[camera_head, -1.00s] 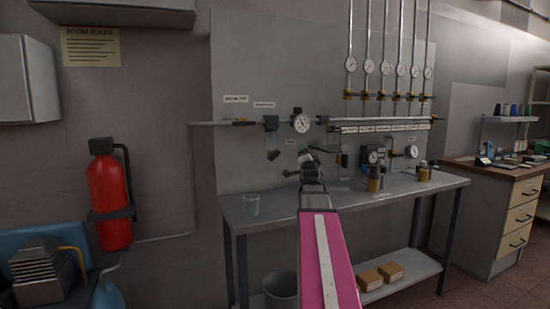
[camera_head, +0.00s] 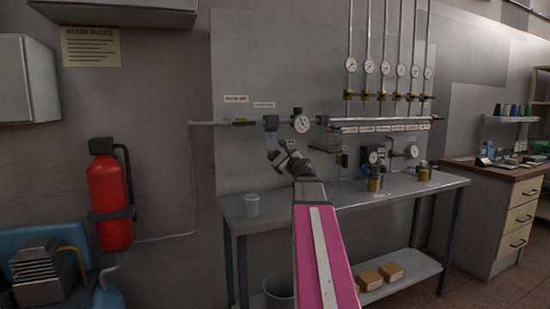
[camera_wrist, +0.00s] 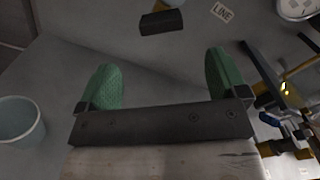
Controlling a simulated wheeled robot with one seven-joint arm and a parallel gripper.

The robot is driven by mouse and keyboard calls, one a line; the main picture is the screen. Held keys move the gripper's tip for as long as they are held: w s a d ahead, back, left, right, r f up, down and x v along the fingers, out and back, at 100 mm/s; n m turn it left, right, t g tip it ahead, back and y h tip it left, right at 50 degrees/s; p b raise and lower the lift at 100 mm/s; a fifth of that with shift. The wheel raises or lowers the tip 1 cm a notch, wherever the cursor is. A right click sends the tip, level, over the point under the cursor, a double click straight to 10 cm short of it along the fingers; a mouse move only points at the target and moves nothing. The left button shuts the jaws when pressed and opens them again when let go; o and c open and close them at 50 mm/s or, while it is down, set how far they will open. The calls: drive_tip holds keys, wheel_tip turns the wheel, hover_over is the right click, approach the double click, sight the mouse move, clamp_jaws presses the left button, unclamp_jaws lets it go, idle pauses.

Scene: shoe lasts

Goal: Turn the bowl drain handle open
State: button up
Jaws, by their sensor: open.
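The filter unit has a dark head (camera_head: 270,123) on the wall pipe, with a pale clear bowl (camera_head: 269,139) under it. In the wrist view a short dark bar (camera_wrist: 161,22), which looks like the drain handle, lies ahead of and between my fingertips, with a bit of brass at the top edge. My gripper (camera_wrist: 163,75) is open, its two green pads wide apart with nothing between them. In the head view my gripper (camera_head: 274,156) is just below the bowl and hides the drain handle. I cannot tell whether it touches anything.
A gauge (camera_head: 300,122) is right of the filter. Brass and blue fittings (camera_wrist: 290,110) lie close to the right finger in the wrist view.

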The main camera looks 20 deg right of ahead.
sight(275, 156)
drive_tip(key=w, duration=1)
drive_tip(key=shift+w+a, duration=0.1)
drive_tip(key=shift+a, duration=0.05)
drive_tip(key=c, duration=0.9)
